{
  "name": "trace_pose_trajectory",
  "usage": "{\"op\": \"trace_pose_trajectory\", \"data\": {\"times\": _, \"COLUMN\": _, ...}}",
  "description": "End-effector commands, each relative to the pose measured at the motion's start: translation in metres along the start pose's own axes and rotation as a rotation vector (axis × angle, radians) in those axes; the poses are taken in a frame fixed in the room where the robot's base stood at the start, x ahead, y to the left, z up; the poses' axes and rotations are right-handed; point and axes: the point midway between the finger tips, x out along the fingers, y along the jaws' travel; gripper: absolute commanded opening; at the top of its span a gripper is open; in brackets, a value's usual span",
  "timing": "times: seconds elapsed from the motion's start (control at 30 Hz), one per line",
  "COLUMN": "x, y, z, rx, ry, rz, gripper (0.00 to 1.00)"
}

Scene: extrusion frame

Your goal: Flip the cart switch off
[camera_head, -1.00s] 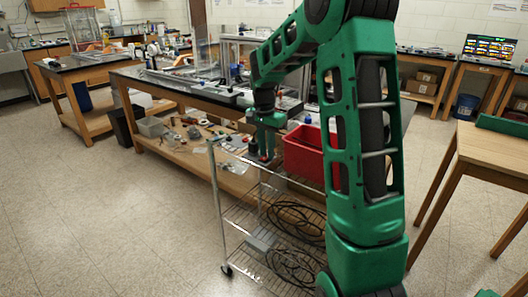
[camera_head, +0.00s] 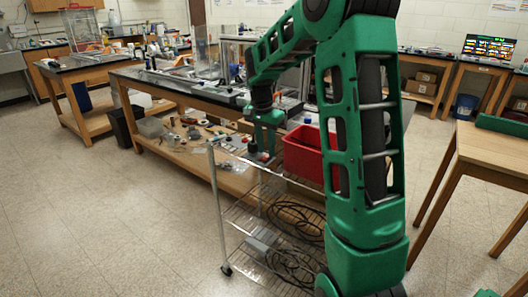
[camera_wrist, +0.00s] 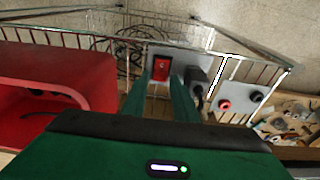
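The cart switch (camera_wrist: 161,69) is a red rocker on a grey panel (camera_wrist: 200,63) fixed to the wire cart, in the wrist view. Which way the rocker is set cannot be told. My gripper (camera_wrist: 162,82) has two green fingers standing apart, with nothing held between them. Their tips are near the panel, and the switch shows between them in the picture; contact cannot be judged. In the head view my gripper (camera_head: 264,152) points down at the top of the wire cart (camera_head: 216,200), left of the red bin. The switch is too small to make out there.
The red bin (camera_head: 302,153) sits on the cart, close to my gripper; it also fills the left of the wrist view (camera_wrist: 50,95). A black plug (camera_wrist: 196,84) and red and black knobs sit right of the switch. Black cables (camera_head: 294,265) lie below. Floor at left is clear.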

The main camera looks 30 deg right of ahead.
Motion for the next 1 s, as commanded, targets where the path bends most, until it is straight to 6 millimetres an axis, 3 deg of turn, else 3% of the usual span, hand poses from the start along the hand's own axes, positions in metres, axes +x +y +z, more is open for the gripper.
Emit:
{"op": "trace_pose_trajectory", "data": {"times": 0.3, "x": -0.059, "y": 0.000, "z": 0.000, "rx": -0.001, "ry": 0.003, "rz": -0.002, "gripper": 0.27}}
{"op": "trace_pose_trajectory", "data": {"times": 0.5, "x": -0.086, "y": 0.001, "z": 0.000, "rx": 0.000, "ry": 0.001, "rz": 0.000, "gripper": 0.27}}
{"op": "trace_pose_trajectory", "data": {"times": 1.0, "x": -0.094, "y": 0.001, "z": 0.001, "rx": 0.000, "ry": 0.000, "rz": 0.002, "gripper": 0.27}}
